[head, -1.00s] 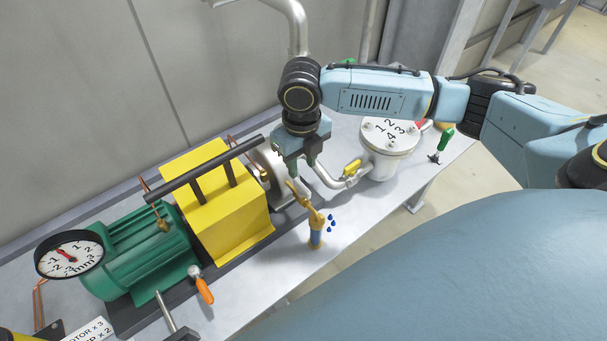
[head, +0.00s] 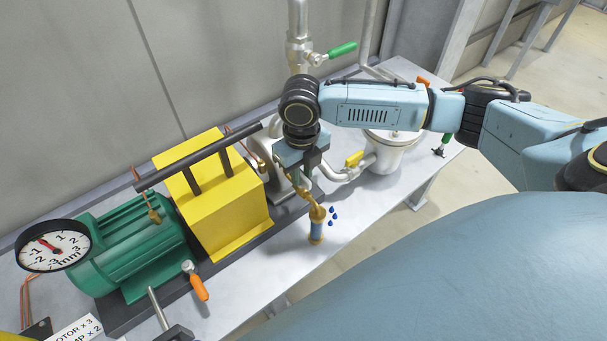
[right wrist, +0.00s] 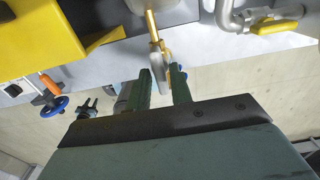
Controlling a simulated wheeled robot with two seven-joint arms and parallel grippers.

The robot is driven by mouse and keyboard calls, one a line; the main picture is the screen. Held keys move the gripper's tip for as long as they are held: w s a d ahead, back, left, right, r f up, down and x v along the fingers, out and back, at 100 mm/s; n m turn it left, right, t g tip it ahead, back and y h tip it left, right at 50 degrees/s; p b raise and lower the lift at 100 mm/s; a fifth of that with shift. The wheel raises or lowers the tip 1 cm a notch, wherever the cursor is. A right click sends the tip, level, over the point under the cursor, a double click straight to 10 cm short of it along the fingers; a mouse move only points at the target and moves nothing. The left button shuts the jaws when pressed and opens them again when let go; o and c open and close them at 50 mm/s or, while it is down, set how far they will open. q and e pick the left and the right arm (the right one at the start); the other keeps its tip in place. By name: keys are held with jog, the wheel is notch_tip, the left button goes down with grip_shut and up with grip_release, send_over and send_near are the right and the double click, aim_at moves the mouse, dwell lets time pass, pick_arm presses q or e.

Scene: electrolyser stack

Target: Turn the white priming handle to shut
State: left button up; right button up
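The brass priming valve (head: 317,222) stands on the bench front edge, with blue drop marks beside it. Its lever slants up toward my right gripper (head: 303,184) in the head view. In the right wrist view the pale handle (right wrist: 158,66) on a brass stem reaches between the two green fingers of my right gripper (right wrist: 161,92). The fingers are apart, with a clear gap on the left of the handle. The right finger is close to the handle; whether it touches, I cannot tell.
A yellow block (head: 222,195) with a dark bar and a green motor (head: 145,250) with a dial (head: 53,246) stand left of the valve. An orange-handled lever (head: 199,287) is near the front. A yellow-handled pipe valve (head: 354,159) and white vessel (head: 390,155) are behind right.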

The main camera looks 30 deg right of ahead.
grip_shut()
jog(key=shift+r+m+p, duration=0.15)
jog(key=shift+m+p, duration=0.35)
jog(key=shift+p, duration=0.2)
jog(key=m+p, duration=0.3)
jog(key=shift+m+p, duration=0.4)
jog(key=shift+p, duration=0.05)
